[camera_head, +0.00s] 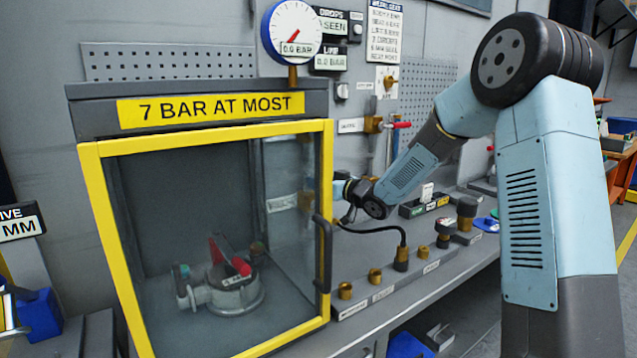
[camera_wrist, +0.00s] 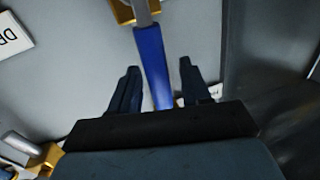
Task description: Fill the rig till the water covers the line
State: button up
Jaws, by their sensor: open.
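My gripper (camera_wrist: 158,72) is open in the wrist view. A blue lever handle (camera_wrist: 150,52) on a brass valve (camera_wrist: 124,10) lies between its two fingers, with a visible gap to each side. In the head view, my wrist reaches the wall just right of the cabinet, and the fingertips are mostly hidden there. The rig's test cabinet (camera_head: 205,128) has a yellow-framed glass door that looks closed. Inside sits a grey valve body (camera_head: 235,292) with a red lever (camera_head: 240,266). I cannot make out any water or a fill line. The dial gauge (camera_head: 296,32) reads 0.0 BAR.
A red-handled brass valve (camera_head: 374,124) is on the wall above my wrist. A black hose, brass fittings (camera_head: 345,290) and caps stand along the bench. The door handle (camera_head: 323,252) juts out close by.

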jog(key=shift+w+a, duration=0.1)
jog(key=shift+c, duration=0.3)
grip_shut()
jog(key=shift+a, duration=0.1)
dwell(0.4)
